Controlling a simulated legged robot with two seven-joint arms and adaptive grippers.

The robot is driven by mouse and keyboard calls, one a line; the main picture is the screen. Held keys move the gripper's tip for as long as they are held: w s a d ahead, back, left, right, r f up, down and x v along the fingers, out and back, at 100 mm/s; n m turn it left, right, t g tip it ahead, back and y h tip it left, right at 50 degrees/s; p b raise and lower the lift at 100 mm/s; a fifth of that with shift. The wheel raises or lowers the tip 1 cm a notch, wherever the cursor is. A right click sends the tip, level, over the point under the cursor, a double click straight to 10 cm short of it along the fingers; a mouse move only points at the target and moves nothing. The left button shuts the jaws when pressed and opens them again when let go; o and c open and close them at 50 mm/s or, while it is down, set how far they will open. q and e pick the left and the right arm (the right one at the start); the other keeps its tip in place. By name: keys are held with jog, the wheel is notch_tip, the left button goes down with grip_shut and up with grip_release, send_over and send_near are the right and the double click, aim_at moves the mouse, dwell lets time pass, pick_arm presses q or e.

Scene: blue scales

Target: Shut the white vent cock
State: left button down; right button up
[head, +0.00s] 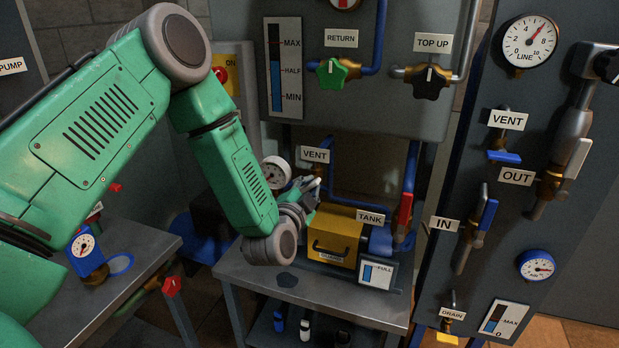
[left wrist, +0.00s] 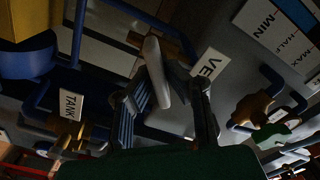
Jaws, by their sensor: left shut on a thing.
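The white vent cock (left wrist: 154,63) shows in the left wrist view as a pale lever between my fingers. My left gripper (left wrist: 172,88) is shut on this lever. In the head view the left gripper (head: 303,190) is at the VENT label (head: 315,155) above the yellow box, and it mostly hides the cock there. The same label shows tilted beside the fingers in the left wrist view (left wrist: 208,65). The lever's exact angle to its pipe is hard to tell. My right gripper is in neither view.
A yellow box (head: 335,232) and a TANK label (head: 370,216) with a red lever (head: 404,212) sit close by. A panel with green (head: 333,73) and black (head: 428,80) knobs hangs above. Another VENT cock, blue (head: 504,157), is on the right panel.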

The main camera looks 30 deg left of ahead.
pick_arm(q)
jog(key=m, duration=0.3)
jog(key=shift+w+d+r+m+p, duration=0.15)
jog(key=shift+w+r+m+p, duration=0.05)
jog(key=shift+m+p, duration=0.2)
jog(key=shift+f+m, duration=0.2)
jog(key=shift+m, duration=1.7)
jog(key=c, duration=1.6)
grip_release()
jog(key=shift+w+f, duration=0.2)
jog(key=shift+f, duration=0.1)
jog(key=shift+s, duration=0.4)
jog(key=v, duration=1.1)
jog(key=shift+d+f, duration=0.1)
jog(key=shift+d, duration=0.05)
